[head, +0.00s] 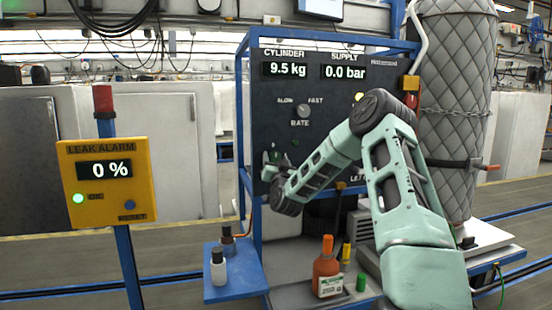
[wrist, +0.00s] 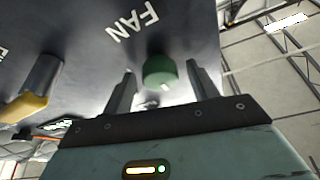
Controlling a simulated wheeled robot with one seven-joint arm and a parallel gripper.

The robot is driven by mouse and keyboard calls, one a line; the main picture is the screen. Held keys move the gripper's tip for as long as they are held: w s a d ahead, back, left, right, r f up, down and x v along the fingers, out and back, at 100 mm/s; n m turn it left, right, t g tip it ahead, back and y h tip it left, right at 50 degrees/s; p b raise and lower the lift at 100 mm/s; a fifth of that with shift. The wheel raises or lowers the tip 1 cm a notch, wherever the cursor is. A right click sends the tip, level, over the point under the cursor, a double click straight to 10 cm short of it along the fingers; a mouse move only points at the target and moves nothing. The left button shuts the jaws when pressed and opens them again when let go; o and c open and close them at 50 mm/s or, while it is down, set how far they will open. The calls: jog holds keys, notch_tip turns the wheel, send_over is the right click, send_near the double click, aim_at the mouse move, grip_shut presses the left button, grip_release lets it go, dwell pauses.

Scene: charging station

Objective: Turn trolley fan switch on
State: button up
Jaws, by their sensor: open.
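The fan switch is a green round knob (wrist: 159,71) on the dark panel, beside the white FAN lettering (wrist: 132,22) in the wrist view. My gripper (wrist: 161,72) is open, with one dark finger on each side of the knob. I cannot tell whether either finger touches it. In the head view my gripper (head: 276,162) is at the lower left of the trolley's dark panel (head: 330,100), and it and my arm hide much of that area. The switch's position cannot be read clearly.
A second knob with a yellow end (wrist: 30,103) stands left of my gripper. The panel's blue frame (head: 243,110) runs close to it. A yellow leak alarm box (head: 108,180) stands left. Bottles (head: 326,270) stand below; a quilted cylinder (head: 455,100) is at the right.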

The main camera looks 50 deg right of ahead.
jog(key=c, duration=1)
jog(key=shift+w+m+b, duration=0.1)
jog(key=shift+m+b, duration=0.35)
jog(key=shift+m, duration=0.05)
jog(key=m+g+h+b, duration=0.1)
jog(key=m+g+b, duration=0.1)
jog(key=m, duration=0.1)
jog(key=shift+a+f+m+b, duration=0.1)
jog(key=shift+m+b, duration=0.3)
jog(key=m+g+b, duration=0.1)
jog(key=m+b, duration=0.1)
jog(key=m, duration=0.1)
jog(key=m+g+h+b, duration=0.1)
jog(key=m+b, duration=0.1)
jog(key=m, duration=0.2)
jog(key=shift+g, duration=0.4)
jog(key=m, duration=0.1)
jog(key=m+g+b, duration=0.1)
jog(key=m, duration=0.1)
jog(key=m+b, duration=0.1)
jog(key=shift+r+m+g+y, duration=0.25)
jog(key=shift+m+g+y, duration=0.15)
jog(key=shift+r+m+g+y+b, duration=0.15)
jog(key=shift+m+y+b, duration=0.3)
jog(key=shift+m, duration=0.55)
jog(key=shift+f+m+g+y+b, duration=0.1)
jog(key=shift+m+g+y+b, duration=0.3)
jog(key=shift+m, duration=0.6)
jog(key=shift+r, duration=0.1)
